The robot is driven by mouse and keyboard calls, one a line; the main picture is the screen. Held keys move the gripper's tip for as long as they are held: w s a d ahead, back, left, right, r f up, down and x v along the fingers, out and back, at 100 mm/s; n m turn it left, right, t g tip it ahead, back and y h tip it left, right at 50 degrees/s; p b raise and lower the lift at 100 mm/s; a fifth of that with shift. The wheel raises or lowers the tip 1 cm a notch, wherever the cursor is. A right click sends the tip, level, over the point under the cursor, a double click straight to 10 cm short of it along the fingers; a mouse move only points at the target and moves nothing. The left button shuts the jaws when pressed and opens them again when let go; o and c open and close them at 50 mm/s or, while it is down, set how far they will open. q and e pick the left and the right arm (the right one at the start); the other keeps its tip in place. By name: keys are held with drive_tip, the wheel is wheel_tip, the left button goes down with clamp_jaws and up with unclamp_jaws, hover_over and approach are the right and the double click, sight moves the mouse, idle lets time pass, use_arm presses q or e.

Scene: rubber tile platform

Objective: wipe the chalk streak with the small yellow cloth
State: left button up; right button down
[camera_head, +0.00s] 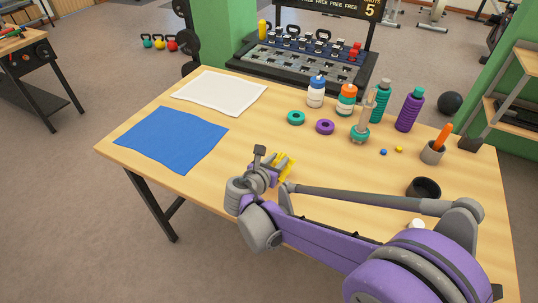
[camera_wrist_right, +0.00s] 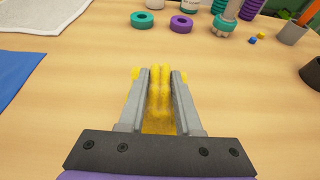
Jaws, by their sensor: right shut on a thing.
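My right gripper (camera_head: 273,163) is over the near middle of the wooden table. Its two grey fingers are shut on the small yellow cloth (camera_head: 286,165). In the right wrist view the yellow cloth (camera_wrist_right: 160,95) is bunched upright between the fingers (camera_wrist_right: 158,100), with bits showing outside them. I cannot tell whether the cloth touches the table. I cannot make out a chalk streak in either view; my right arm hides part of the tabletop. My left gripper is not in view.
A blue cloth (camera_head: 172,140) and a white cloth (camera_head: 219,92) lie flat on the left. A teal ring (camera_head: 296,118), a purple ring (camera_head: 325,127) and several bottles stand behind the gripper. A cup (camera_head: 432,153) and a black ring (camera_head: 424,186) are at the right.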

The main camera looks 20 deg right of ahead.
sight(290, 184)
drive_tip(key=shift+s+d, duration=0.15)
drive_tip(key=shift+f, duration=0.1)
drive_tip(key=shift+f+b, duration=1.65)
drive_tip(key=shift+f, duration=0.4)
drive_tip(key=shift+f, duration=0.25)
drive_tip(key=shift+f+b, duration=0.65)
drive_tip(key=shift+s+d+r, duration=0.15)
drive_tip(key=shift+s+d, duration=1.1)
drive_tip(key=shift+s, duration=0.25)
drive_tip(key=shift+w+a, duration=1.25)
drive_tip(key=shift+w, duration=0.2)
